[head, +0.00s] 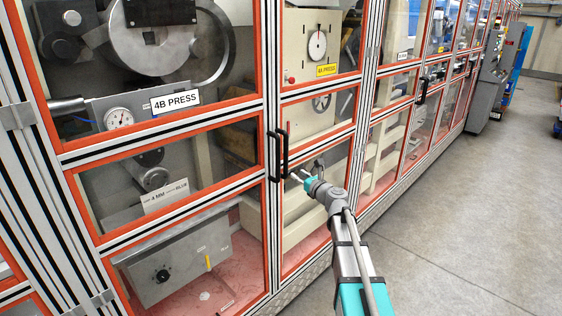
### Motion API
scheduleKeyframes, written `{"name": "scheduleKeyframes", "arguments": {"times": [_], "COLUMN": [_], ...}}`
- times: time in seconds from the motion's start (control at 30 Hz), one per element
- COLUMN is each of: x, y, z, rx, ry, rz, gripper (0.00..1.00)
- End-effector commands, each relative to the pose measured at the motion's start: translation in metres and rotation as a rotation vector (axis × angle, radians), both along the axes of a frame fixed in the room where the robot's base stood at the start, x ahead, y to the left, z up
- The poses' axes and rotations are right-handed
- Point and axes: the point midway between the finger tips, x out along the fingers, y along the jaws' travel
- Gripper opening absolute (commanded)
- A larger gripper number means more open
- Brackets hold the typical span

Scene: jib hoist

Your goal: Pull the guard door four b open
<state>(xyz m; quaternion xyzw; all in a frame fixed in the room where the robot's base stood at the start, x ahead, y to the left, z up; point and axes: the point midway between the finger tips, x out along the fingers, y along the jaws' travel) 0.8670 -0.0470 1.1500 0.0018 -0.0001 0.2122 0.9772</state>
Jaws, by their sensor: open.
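The guard door (163,142) with the "4B PRESS" sign (175,101) behind its clear panes is at the left in the head view. It has an orange-edged metal frame and looks shut. Two black upright bar handles stand side by side at its right edge: the left one (272,157) and the right one (284,153). My gripper (298,174) is just right of the handles and a little below their middle. Its thin fingers are open and point toward them. I see nothing between the fingers, and contact with a handle cannot be told.
Another framed panel (319,80) with a "4A PRESS" sign adjoins at the right. More guarded panels with black handles (422,90) run into the distance. A grey cabinet (492,85) stands at the far right. The grey floor (460,220) at the right is clear.

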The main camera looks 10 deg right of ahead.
Motion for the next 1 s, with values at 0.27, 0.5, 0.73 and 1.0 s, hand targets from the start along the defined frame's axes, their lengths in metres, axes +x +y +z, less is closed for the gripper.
{"name": "scheduleKeyframes", "arguments": {"times": [0.27,0.5,0.73,1.0], "x": [0.006,0.027,0.058,0.095], "y": [0.003,0.013,0.027,0.045], "z": [0.000,0.000,0.000,0.000], "rx": [-0.003,-0.003,-0.003,-0.003], "ry": [0.000,0.000,0.000,0.000], "rz": [0.003,0.004,0.005,0.005], "gripper": [0.44,0.44,0.44,0.44]}}
